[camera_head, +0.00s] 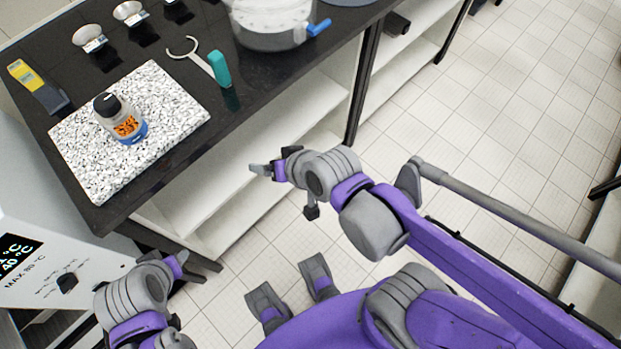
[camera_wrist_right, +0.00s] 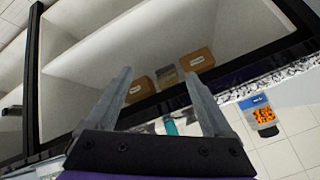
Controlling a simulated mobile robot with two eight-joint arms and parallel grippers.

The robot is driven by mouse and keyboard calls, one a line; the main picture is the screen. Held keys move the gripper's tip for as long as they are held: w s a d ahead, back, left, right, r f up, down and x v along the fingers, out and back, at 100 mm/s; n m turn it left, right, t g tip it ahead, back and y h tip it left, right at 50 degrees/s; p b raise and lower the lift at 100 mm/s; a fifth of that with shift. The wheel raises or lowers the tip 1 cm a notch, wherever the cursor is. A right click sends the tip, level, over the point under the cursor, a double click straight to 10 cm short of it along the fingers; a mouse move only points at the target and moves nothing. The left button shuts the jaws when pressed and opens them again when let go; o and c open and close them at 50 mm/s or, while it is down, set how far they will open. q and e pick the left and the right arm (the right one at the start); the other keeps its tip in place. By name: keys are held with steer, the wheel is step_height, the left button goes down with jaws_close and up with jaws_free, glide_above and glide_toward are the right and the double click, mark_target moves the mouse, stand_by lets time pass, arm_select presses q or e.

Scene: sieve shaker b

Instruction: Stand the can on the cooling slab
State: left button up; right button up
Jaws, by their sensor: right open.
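The can (camera_head: 122,119) has a black top, an orange label and a blue base. It stands upright on the white, black-speckled slab (camera_head: 172,103) on the dark bench, on the slab's left-middle part. In the right wrist view, the can (camera_wrist_right: 262,112) appears upside down at the right, against the slab's edge (camera_wrist_right: 268,86). My right gripper (camera_head: 262,169) is open and empty in front of the bench, below and right of the slab, apart from the can. Its two fingers (camera_wrist_right: 160,82) show in the wrist view. My left gripper (camera_head: 180,262) is at the lower left, its jaws unclear.
A teal-handled ring tool (camera_head: 219,68) lies right of the slab. A yellow and grey item (camera_head: 40,88) lies to the left; small white dishes (camera_head: 89,38) stand behind. A large pale round vessel (camera_head: 270,28) stands at the back. Open shelves hold brown boxes (camera_wrist_right: 197,61).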

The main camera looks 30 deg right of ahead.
steer(key=s+d+f+n+g+h, duration=0.2)
steer(key=s+d+f+n, duration=0.1)
steer(key=s+d, duration=0.4)
steer(key=shift+d+f+g+h, duration=0.35)
steer(key=shift+f+g+h, duration=0.05)
steer(key=shift+f, duration=0.1)
